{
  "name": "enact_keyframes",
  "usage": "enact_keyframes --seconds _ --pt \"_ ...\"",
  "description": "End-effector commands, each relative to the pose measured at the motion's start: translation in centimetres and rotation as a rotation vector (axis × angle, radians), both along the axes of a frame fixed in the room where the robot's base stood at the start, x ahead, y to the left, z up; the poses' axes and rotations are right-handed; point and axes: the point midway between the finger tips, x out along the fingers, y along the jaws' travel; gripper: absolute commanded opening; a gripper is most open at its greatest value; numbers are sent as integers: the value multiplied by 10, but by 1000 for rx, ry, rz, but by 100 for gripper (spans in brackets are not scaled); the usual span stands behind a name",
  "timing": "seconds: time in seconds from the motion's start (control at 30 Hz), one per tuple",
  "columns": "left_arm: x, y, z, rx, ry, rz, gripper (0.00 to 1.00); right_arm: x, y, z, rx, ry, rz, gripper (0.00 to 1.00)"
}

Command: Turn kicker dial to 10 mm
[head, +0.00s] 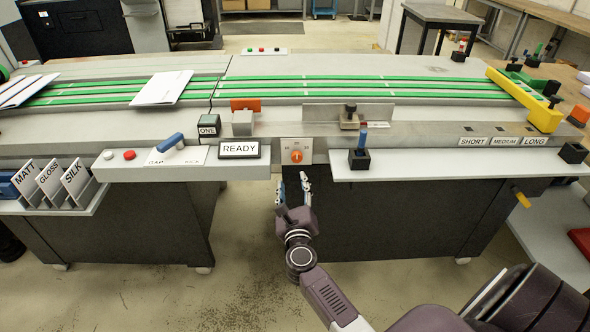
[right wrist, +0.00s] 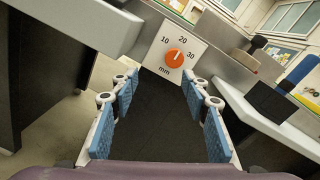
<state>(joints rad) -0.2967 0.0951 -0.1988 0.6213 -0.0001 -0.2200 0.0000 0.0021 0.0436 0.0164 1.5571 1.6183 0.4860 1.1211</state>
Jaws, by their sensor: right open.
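The kicker dial is an orange round knob (head: 296,157) on a pale plate on the machine's front, in the gap between the two front ledges. In the right wrist view the knob (right wrist: 174,58) has 10, 20, 30 and "mm" printed around it. Its small pale mark appears to point up, roughly toward 20, but is too small to read exactly. My right gripper (head: 292,181) is open and empty, below and in front of the dial. In the right wrist view its blue-padded fingers (right wrist: 158,88) stand wide apart, the knob beyond their tips and not touched. My left gripper is out of view.
The left ledge (head: 140,172) and right ledge (head: 400,167) flank the dial. A READY sign (head: 240,149) stands left of it. Open space lies between the fingers and the plate.

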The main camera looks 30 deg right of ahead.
Motion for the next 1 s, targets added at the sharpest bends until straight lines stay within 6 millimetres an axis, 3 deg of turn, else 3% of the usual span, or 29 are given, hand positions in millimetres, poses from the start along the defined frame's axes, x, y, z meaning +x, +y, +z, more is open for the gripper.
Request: enact_keyframes --seconds 0.1,0.3,0.63,1.0 --pt "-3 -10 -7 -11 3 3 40 1 -12 16 124 -86 -41 43" --pt "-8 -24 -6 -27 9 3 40 16 -24 22 161 -110 -50 43" --pt "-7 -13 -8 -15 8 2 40 58 -48 21 159 -108 -48 43" --pt "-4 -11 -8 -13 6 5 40 67 -54 20 158 -105 -48 43"
